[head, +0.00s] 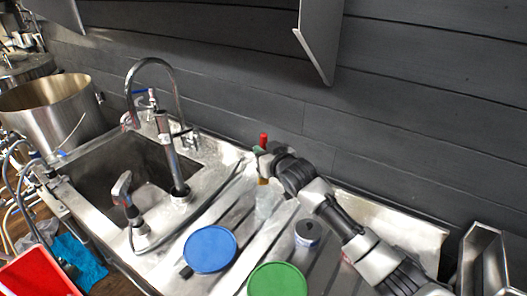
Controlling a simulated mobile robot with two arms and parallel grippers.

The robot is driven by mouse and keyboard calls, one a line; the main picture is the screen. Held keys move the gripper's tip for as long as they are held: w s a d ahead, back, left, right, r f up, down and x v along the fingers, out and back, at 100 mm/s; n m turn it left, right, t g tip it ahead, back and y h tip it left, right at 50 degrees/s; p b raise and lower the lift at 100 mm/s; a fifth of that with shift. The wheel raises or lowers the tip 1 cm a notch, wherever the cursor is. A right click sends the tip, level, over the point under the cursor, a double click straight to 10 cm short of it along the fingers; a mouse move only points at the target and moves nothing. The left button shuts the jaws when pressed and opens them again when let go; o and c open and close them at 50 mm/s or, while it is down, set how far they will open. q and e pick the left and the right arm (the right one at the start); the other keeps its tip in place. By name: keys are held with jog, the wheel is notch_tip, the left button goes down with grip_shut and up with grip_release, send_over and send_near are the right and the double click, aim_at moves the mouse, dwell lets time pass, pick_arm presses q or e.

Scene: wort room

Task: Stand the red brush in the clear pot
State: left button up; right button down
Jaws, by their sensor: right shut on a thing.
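The red brush (263,139) is upright near the back of the steel drainboard, its red end showing above my right gripper (264,160). That gripper is shut on the brush, and its jaws hide the brush's middle. A yellowish-brown part shows just below the jaws. The clear pot (266,204) stands directly below the gripper on the drainboard, faint and see-through. I cannot tell whether the brush's lower end is inside the pot or just above it. My left gripper is not in view.
A blue round lid (210,249), a green round lid (277,281) and a small can (307,233) are on the drainboard. A sink (130,170) with a tall tap (172,85) lies left. A dark wall stands behind. A red bin (38,275) is at lower left.

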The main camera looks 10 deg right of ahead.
aim_at(264, 184)
notch_tip(264, 184, down, 2)
jog(key=shift+f+b, duration=0.2)
jog(key=shift+b, duration=0.65)
jog(key=shift+f+b, duration=2)
jog(key=shift+f, duration=1.6)
jog(key=c, duration=0.9)
grip_release()
jog(key=shift+c, duration=0.2)
jog(key=shift+s, duration=0.1)
jog(key=b+v, duration=0.1)
jog(key=v, duration=0.9)
jog(key=shift+s+d, duration=0.15)
jog(key=shift+s, duration=0.15)
